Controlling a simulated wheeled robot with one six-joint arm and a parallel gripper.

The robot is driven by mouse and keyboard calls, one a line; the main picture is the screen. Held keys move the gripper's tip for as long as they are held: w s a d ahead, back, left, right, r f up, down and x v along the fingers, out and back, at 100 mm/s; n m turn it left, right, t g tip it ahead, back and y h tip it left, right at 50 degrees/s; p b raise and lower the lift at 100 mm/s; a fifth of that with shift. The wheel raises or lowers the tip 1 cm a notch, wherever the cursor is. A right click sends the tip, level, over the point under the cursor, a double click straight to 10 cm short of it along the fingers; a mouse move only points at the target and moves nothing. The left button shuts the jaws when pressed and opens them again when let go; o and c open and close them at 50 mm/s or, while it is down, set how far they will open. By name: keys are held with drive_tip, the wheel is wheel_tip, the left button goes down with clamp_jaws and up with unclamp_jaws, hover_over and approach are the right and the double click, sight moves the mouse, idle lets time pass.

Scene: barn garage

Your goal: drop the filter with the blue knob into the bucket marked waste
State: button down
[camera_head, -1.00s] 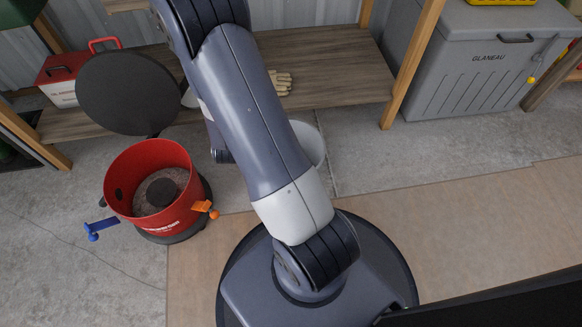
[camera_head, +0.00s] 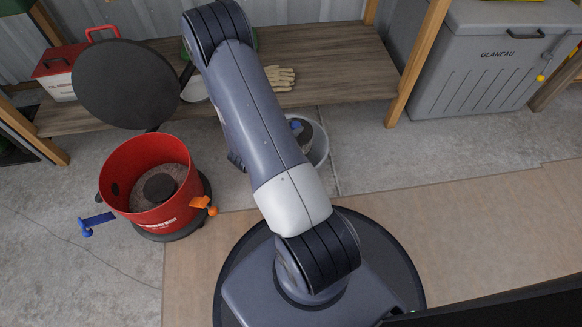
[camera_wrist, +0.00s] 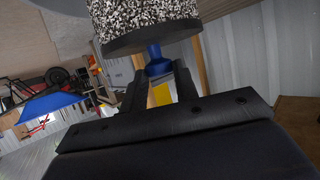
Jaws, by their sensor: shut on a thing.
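The filter shows in the wrist view as a speckled block with a dark end plate (camera_wrist: 150,37). Its blue knob (camera_wrist: 158,66) is between the fingers of my gripper (camera_wrist: 160,85), which is shut on it. In the head view the filter (camera_head: 305,134) and a bit of blue show beside my arm, within the outline of a pale bucket (camera_head: 322,150). My arm hides the gripper and part of the bucket there. I cannot tell the filter's height over the bucket, and no marking on the bucket shows.
An open red canister (camera_head: 140,212) with a raised dark lid (camera_head: 125,85) stands at left, with blue and orange latches sticking out. A wooden shelf (camera_head: 340,60) behind holds a wooden hand (camera_head: 280,78) and a red-and-white box (camera_head: 60,80). A grey chest (camera_head: 480,70) stands at right.

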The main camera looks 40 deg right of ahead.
drive_tip(key=shift+f+b, duration=0.7)
drive_tip(key=shift+f, duration=0.65)
drive_tip(key=c, duration=1)
unclamp_jaws()
drive_tip(key=shift+r, duration=0.1)
drive_tip(key=shift+p+v, duration=2.05)
drive_tip(key=shift+v, duration=3.35)
